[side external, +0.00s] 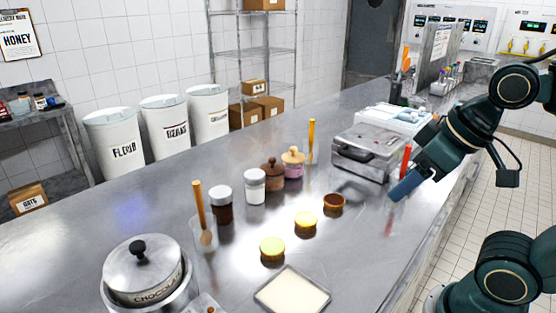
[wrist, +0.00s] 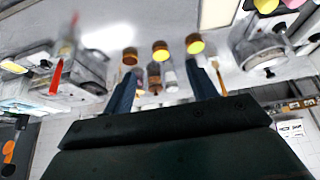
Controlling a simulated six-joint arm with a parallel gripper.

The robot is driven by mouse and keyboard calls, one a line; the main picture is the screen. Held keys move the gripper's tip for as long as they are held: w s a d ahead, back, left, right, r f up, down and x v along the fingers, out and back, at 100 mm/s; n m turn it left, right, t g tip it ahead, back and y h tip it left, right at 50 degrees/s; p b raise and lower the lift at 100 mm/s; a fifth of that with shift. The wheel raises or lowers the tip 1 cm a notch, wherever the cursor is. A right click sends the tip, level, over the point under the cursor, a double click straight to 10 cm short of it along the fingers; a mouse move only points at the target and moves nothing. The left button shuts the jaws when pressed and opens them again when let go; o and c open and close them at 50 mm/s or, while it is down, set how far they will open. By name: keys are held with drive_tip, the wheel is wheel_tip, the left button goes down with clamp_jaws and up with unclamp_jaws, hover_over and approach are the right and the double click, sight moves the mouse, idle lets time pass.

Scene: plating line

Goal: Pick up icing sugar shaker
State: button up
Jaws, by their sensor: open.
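The icing sugar shaker looks to be the white jar with a grey lid (side external: 255,188), standing upright on the steel counter. A dark brown jar with a pale lid (side external: 222,205) stands to its left. My gripper (side external: 398,192) is above the right part of the counter, well to the right of the shaker and apart from it. In the wrist view my gripper's two blue fingers (wrist: 163,68) are spread. A small whitish jar (wrist: 170,77), probably the shaker, shows blurred between them in the picture, at a distance. Nothing is seen held.
Two yellow-filled tarts (side external: 306,220) and an empty shell (side external: 333,204) lie in front. A grey machine (side external: 366,150) stands behind my gripper. A lidded chocolate pot (side external: 143,267) and pale tray (side external: 292,292) are nearer the camera.

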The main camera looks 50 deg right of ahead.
drive_tip(key=w+d+f+m+t+h, duration=0.1)
drive_tip(key=w+d+f+m, duration=0.15)
drive_tip(key=w, duration=0.85)
drive_tip(key=t+h, duration=0.2)
drive_tip(key=t, duration=0.5)
approach(261, 188)
drive_tip(key=w, duration=0.1)
drive_tip(key=w+d, duration=0.1)
drive_tip(key=shift+w+d+f, duration=0.15)
drive_tip(key=shift+w+f, duration=0.05)
drive_tip(key=shift+w, duration=0.2)
drive_tip(key=shift+w+a+f, duration=0.15)
drive_tip(key=shift+a+f, duration=0.15)
drive_tip(key=shift+x, duration=0.8)
drive_tip(key=shift+x, duration=2.9)
drive_tip(key=shift+f, duration=0.1)
